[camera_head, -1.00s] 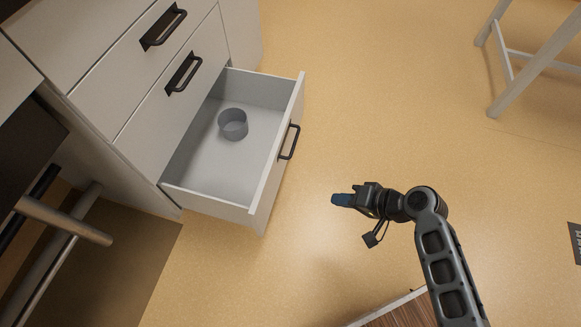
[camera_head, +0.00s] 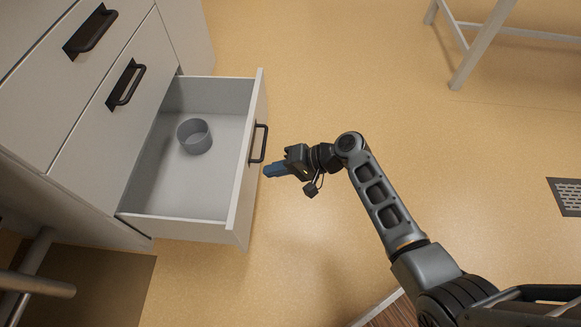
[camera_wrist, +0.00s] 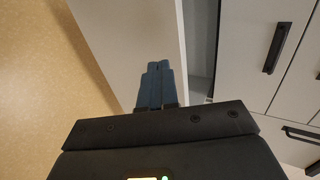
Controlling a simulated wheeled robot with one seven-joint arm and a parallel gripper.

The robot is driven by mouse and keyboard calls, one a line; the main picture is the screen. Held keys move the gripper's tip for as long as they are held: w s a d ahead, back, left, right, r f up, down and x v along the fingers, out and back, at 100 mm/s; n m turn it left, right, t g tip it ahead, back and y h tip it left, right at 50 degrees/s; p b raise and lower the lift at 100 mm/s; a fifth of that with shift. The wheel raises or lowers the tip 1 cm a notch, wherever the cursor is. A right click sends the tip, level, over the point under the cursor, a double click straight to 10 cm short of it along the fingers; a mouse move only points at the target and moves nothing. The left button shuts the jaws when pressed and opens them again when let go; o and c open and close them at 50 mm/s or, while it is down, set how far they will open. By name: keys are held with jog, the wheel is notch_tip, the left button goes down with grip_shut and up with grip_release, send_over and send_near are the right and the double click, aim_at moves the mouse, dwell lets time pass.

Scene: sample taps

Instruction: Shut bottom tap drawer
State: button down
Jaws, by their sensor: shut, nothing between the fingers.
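The bottom drawer (camera_head: 240,205) is pulled far out of the white cabinet in the head view. Its front panel carries a black bar handle (camera_head: 259,143). A grey round bowl (camera_head: 194,136) sits inside on the drawer floor. My gripper (camera_head: 268,171) is shut and empty, with blue fingertips pointing left at the outer face of the drawer front, just below the handle in the picture. In the wrist view my gripper (camera_wrist: 157,68) overlaps the pale drawer front (camera_wrist: 130,30). I cannot tell whether the fingertips touch it.
Two closed drawers with black handles (camera_head: 125,83) are above the open one. A white table leg (camera_head: 485,45) stands at the upper right. A floor grate (camera_head: 568,197) lies at the right.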

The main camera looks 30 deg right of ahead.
aim_at(244, 172)
jog(key=shift+w+a+f+b, duration=0.15)
jog(key=shift+w+a+b, duration=0.15)
jog(key=shift+w+a, duration=0.6)
jog(key=shift+w+a+f+b, duration=0.1)
jog(key=shift+w+a+b, duration=0.15)
jog(key=shift+w+a, duration=0.6)
jog(key=shift+s+a, duration=0.3)
